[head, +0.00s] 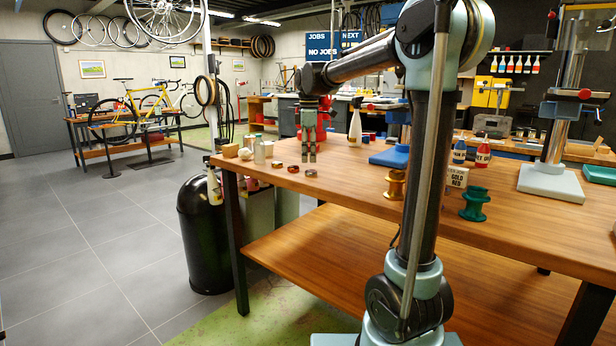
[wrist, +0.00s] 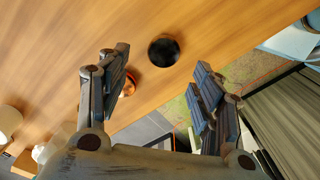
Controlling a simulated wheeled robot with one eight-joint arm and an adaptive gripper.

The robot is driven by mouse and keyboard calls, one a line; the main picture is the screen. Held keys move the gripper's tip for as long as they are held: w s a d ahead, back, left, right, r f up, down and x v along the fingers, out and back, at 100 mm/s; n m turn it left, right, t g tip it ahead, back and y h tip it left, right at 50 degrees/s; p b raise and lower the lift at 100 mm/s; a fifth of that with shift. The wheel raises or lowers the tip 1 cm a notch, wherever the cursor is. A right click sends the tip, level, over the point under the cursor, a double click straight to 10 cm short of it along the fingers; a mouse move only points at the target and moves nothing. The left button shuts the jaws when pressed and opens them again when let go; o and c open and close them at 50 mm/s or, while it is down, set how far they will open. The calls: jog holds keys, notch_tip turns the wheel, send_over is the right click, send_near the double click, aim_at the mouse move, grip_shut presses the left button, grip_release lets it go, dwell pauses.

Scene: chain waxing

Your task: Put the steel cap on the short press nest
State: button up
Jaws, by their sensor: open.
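My gripper (head: 309,158) hangs open and empty, pointing down over the near left part of the wooden bench; its two fingers also show in the wrist view (wrist: 164,88). Small round caps lie below and beside it: a reddish one (head: 278,165), a brownish one (head: 293,169) and a dark one (head: 311,173). The wrist view shows a black disc (wrist: 164,51) beyond the fingertips and a copper-coloured one (wrist: 130,85) partly behind the left finger. I cannot tell which is the steel cap. A blue press base (head: 396,156) stands right of the gripper, partly hidden by my arm; no nest is clear.
Bottles and small blocks (head: 245,153) crowd the bench's left end. A gold spool (head: 395,188), a green spool (head: 475,205), a sign (head: 456,178) and a tall press with a pale base (head: 551,185) stand to the right. A black bin (head: 204,240) stands beside the bench.

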aim_at(310, 171)
jog(key=shift+d+f, duration=0.15)
jog(key=shift+f, duration=2.5)
jog(key=c, duration=1.3)
jog(key=shift+r, duration=0.15)
